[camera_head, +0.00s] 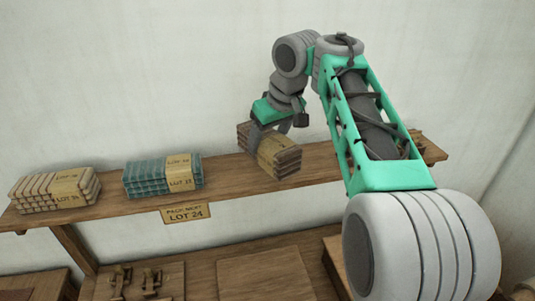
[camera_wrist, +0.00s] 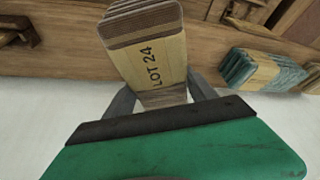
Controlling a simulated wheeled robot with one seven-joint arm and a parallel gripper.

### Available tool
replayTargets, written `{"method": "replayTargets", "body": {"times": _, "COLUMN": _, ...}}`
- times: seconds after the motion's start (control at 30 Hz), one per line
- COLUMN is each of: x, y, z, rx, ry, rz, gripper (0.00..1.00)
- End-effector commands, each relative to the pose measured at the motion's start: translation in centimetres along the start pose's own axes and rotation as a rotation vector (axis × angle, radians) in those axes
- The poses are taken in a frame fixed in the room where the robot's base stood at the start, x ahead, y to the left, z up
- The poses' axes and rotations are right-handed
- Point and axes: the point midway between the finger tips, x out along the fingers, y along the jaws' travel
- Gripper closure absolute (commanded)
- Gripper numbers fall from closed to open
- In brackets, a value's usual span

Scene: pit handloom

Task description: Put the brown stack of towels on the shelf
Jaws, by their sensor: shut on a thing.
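The brown stack of towels (camera_head: 278,155) has a tan paper band. In the wrist view the stack (camera_wrist: 148,40) shows its band reading LOT 24. My gripper (camera_head: 275,130) is shut on the stack, with one finger on each side in the wrist view (camera_wrist: 162,97). The wooden shelf (camera_head: 225,177) runs along the pale wall, and the stack is over its middle part. I cannot tell whether its underside touches the board.
A cream stack (camera_head: 50,190) and a teal stack (camera_head: 160,176) stand on the shelf to the left. A LOT 24 tag (camera_head: 187,213) hangs at the shelf's front edge. The shelf is bare between the teal and brown stacks. A wooden bench (camera_head: 230,250) lies below.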

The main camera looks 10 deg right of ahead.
Motion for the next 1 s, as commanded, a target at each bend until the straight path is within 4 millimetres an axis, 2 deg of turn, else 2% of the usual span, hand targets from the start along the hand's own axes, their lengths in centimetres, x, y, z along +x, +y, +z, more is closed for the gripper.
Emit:
{"method": "replayTargets", "body": {"times": 0.2, "x": 3.0, "y": 1.3, "z": -0.1, "rx": 0.0, "ry": -0.001, "rz": -0.001, "gripper": 0.82}}
{"method": "replayTargets", "body": {"times": 0.33, "x": 4.8, "y": 1.2, "z": 0.7, "rx": 0.0, "ry": 0.0, "rz": -0.001, "gripper": 0.82}}
{"method": "replayTargets", "body": {"times": 0.7, "x": 5.5, "y": 1.2, "z": 1.0, "rx": -0.002, "ry": 0.0, "rz": 0.0, "gripper": 0.82}}
{"method": "replayTargets", "body": {"times": 0.73, "x": 5.5, "y": 1.2, "z": 1.0, "rx": -0.001, "ry": 0.0, "rz": 0.0, "gripper": 0.34}}
{"method": "replayTargets", "body": {"times": 1.0, "x": 5.4, "y": 1.2, "z": 1.0, "rx": -0.001, "ry": 0.0, "rz": 0.0, "gripper": 0.13}}
